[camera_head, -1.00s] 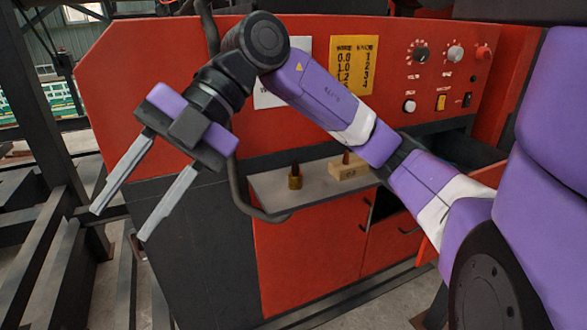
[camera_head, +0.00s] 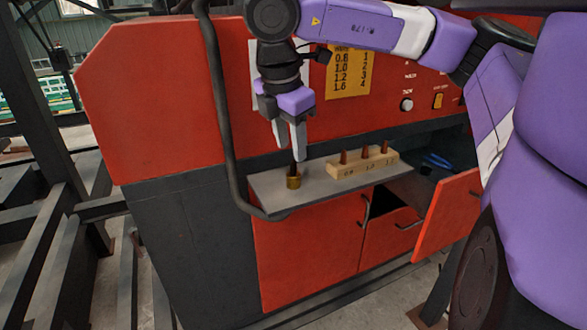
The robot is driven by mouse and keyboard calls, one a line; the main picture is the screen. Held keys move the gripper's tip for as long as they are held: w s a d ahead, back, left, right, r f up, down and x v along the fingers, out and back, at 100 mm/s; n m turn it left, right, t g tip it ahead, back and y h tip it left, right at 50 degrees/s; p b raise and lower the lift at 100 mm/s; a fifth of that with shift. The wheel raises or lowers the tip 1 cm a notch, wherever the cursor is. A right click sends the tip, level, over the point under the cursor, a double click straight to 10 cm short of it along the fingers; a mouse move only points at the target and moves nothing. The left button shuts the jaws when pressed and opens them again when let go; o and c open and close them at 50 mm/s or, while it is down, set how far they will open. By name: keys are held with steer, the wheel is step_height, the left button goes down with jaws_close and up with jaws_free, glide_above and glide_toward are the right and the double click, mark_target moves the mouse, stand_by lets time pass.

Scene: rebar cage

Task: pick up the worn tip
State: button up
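The dark tip, apparently the worn tip (camera_head: 294,170), stands upright in a brass-coloured round holder (camera_head: 293,183) on the grey shelf (camera_head: 265,188) of the red machine. My gripper (camera_head: 292,154) points down just above the holder, with its two grey fingers apart. Its fingertips are close to the top of the dark tip. I cannot tell whether they straddle it or touch it. Nothing shows held between the fingers.
A wooden block (camera_head: 362,168) with 3 copper-coloured tips stands on the shelf to the right. An open red drawer or door (camera_head: 447,215) juts out at the right. A black hose (camera_head: 226,120) runs down left of the shelf.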

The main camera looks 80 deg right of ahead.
mark_target(293, 161)
steer(key=shift+p+x, duration=0.85)
steer(key=shift+x, duration=1.65)
steer(key=shift+a, duration=0.15)
steer(key=shift+c, duration=0.2)
jaws_close()
